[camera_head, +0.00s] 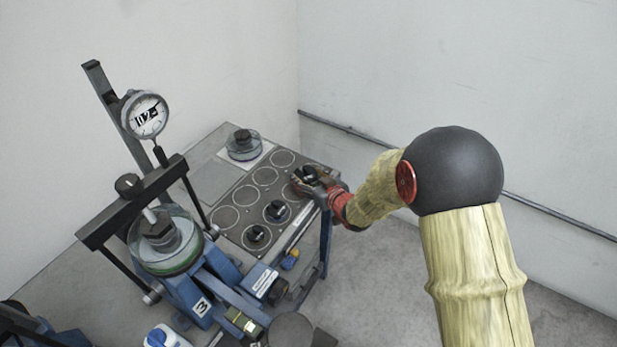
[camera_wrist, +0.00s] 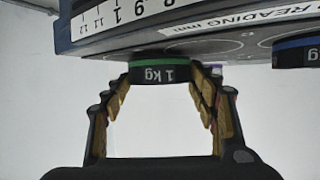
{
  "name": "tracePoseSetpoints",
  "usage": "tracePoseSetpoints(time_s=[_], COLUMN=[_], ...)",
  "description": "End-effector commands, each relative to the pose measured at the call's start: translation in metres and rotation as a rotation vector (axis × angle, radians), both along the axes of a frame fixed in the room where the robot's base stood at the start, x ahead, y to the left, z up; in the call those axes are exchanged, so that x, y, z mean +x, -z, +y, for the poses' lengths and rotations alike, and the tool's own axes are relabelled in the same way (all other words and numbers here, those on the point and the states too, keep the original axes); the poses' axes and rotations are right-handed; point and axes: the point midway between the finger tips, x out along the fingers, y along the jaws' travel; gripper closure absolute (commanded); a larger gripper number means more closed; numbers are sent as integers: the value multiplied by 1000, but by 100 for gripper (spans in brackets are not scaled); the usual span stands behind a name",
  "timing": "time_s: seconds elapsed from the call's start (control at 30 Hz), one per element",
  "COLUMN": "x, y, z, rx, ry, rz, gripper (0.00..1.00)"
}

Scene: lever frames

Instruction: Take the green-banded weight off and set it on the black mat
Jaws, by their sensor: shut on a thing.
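The green-banded weight (camera_wrist: 162,71), black and marked 1 kg, sits between my gripper's fingers (camera_wrist: 165,85) in the wrist view, which looks upside down. In the head view my gripper (camera_head: 308,180) is at the right side of the dark mat with pale circles (camera_head: 228,238), and the dark top of the weight (camera_head: 309,173) shows between the fingers. The weight's base is at or very close to the mat surface; I cannot tell if it touches.
Two other black weights stand on the mat, one (camera_head: 277,211) near my gripper and one (camera_head: 256,237) further forward. A blue-banded weight shows in the wrist view (camera_wrist: 297,51). The blue lever frame with dial gauge (camera_head: 146,115) stands left. A clear dish (camera_head: 243,150) is behind the mat.

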Motion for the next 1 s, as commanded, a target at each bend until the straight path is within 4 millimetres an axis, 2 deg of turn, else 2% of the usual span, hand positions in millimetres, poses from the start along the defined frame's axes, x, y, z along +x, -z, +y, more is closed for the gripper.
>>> tracePoseSetpoints(time_s=[0.77,0.8,1.0], x=[2,2,1], y=[3,3,4], z=[1,1,0], rx=[3,3,1], ry=[-1,-1,0], rz=[-8,-8,-4], gripper=[92,40,28])
